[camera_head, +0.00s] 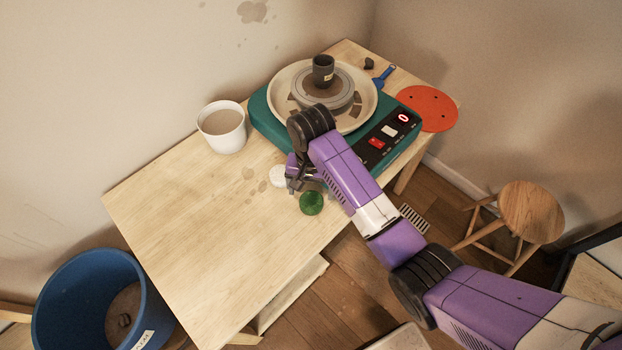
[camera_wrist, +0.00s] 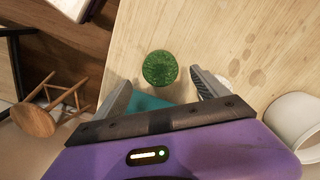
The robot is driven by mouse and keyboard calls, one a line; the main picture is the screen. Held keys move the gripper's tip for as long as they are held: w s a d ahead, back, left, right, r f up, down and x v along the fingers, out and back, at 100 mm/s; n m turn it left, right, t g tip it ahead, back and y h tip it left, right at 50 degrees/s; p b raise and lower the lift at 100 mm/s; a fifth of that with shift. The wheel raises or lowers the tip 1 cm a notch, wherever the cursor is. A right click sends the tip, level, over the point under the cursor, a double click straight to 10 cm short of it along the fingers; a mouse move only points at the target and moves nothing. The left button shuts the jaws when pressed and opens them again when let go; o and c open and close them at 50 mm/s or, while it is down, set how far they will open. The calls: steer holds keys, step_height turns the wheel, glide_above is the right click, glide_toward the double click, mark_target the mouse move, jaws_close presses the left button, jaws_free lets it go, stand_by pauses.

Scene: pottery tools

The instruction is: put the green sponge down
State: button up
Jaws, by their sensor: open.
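The green sponge (camera_head: 311,203) is round and lies on the wooden table (camera_head: 190,238), near its front edge. In the wrist view the sponge (camera_wrist: 160,68) shows whole, just beyond the fingertips and between their lines. My gripper (camera_head: 304,184) is over the table beside the sponge. In the wrist view my gripper (camera_wrist: 160,88) has its two fingers spread wide, with nothing held between them. I cannot tell how high the fingers are above the table.
A teal pottery wheel (camera_head: 262,118) with a small dark pot (camera_head: 323,70) stands behind my gripper. A white round piece (camera_head: 277,176) lies close by. A white cup (camera_head: 222,128) stands at the back left. The table's left and front parts are clear. A blue bucket (camera_head: 62,300) stands at lower left.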

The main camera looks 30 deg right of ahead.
mark_target(311, 202)
steer(key=shift+r, duration=2.8)
